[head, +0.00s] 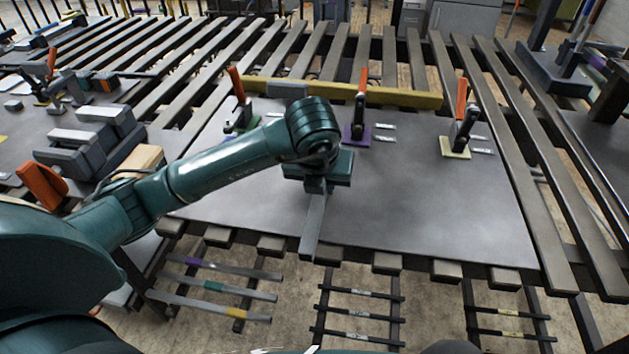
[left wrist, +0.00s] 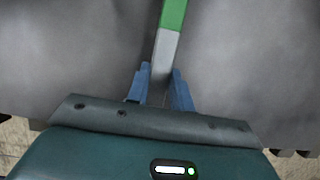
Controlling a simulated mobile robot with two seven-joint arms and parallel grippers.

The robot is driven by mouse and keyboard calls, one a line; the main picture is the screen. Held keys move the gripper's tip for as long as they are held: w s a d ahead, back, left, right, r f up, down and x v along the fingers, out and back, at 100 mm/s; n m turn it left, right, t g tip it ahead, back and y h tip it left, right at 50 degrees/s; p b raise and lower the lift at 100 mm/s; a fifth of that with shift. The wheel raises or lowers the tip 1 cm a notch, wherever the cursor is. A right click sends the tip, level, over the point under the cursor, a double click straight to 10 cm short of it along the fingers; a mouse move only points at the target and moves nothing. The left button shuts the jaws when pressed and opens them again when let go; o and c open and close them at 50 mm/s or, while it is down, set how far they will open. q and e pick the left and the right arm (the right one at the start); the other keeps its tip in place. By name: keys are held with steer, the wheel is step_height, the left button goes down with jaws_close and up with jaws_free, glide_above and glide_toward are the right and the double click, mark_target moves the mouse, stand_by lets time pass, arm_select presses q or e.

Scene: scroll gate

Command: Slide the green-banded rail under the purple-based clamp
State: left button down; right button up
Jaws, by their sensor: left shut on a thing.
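My left gripper (head: 317,187) is shut on a grey rail (head: 313,228), above the large grey sheet. In the left wrist view the rail (left wrist: 165,58) sits between the blue fingers (left wrist: 160,88), and a green band (left wrist: 174,14) shows on it beyond them. The band is hidden in the head view. The purple-based clamp (head: 357,132), with an upright orange handle, stands on the sheet behind and right of the gripper. Whether the rail touches the sheet is unclear. My right gripper is not in view.
A green-based clamp (head: 236,127) and a yellow-based clamp (head: 455,150) flank the purple one. A yellow beam (head: 400,97) runs behind them. The grey sheet (head: 430,205) is clear at the right. Banded rails (head: 190,303) lie on a rack at lower left.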

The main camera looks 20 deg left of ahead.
arm_select(q)
steer(key=shift+w+d+b, duration=0.1)
steer(key=shift+w+d, duration=0.1)
steer(key=shift+d, duration=0.65)
steer(key=shift+w+d+b, duration=0.15)
steer(key=shift+w+d, duration=0.05)
steer(key=shift+d, duration=0.7)
steer(key=shift+w+d+b, duration=0.1)
steer(key=shift+w+d, duration=0.1)
steer(key=shift+d, duration=0.65)
steer(key=c, duration=1.1)
jaws_free()
steer(key=shift+c, duration=0.2)
steer(key=p+v, duration=0.2)
steer(key=v, duration=1.1)
steer(key=shift+s, duration=0.2)
